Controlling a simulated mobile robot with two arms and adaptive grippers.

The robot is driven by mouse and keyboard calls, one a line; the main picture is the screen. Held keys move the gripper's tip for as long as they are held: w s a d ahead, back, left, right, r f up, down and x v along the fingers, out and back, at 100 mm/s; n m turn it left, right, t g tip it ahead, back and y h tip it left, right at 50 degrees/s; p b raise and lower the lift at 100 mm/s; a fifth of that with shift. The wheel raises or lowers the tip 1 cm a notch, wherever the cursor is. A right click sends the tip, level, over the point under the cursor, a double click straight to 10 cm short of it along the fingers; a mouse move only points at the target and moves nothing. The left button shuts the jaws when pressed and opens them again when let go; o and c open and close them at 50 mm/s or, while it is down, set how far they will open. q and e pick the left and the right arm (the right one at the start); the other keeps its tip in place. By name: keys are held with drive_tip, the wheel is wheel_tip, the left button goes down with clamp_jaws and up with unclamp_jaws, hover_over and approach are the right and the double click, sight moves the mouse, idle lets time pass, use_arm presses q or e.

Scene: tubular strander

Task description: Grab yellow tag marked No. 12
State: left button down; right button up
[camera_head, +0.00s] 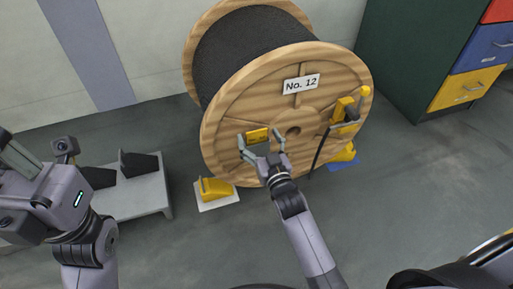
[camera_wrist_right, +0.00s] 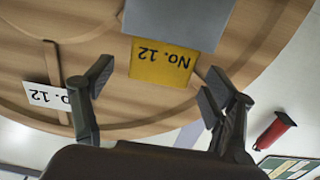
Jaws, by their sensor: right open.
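The yellow tag (camera_head: 258,135) marked No. 12 is at the left part of the front face of the wooden spool (camera_head: 235,112). In the right wrist view the yellow tag (camera_wrist_right: 162,63) shows upside down, with a grey block (camera_wrist_right: 180,20) against its upper edge. My right gripper (camera_head: 261,142) is open in front of the tag. In the right wrist view its fingers (camera_wrist_right: 160,86) are spread to either side of the tag's lower part, with nothing between them held. My left gripper (camera_head: 18,158) is at the left edge, partly cut off; its jaw state is unclear.
A white No. 12 label (camera_head: 301,84) is on the spool above its hub. Yellow wedges (camera_head: 216,188) brace the spool's foot. A yellow clamp-like part (camera_head: 345,108) sits at its right. A grey low bench (camera_head: 140,193) stands left. A drawer cabinet (camera_head: 420,60) stands back right.

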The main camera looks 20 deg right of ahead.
drive_tip(key=shift+w+b, duration=0.3)
drive_tip(key=shift+w, duration=0.9)
drive_tip(key=shift+c, duration=0.4)
drive_tip(key=c, duration=1)
drive_tip(key=shift+c, duration=0.2)
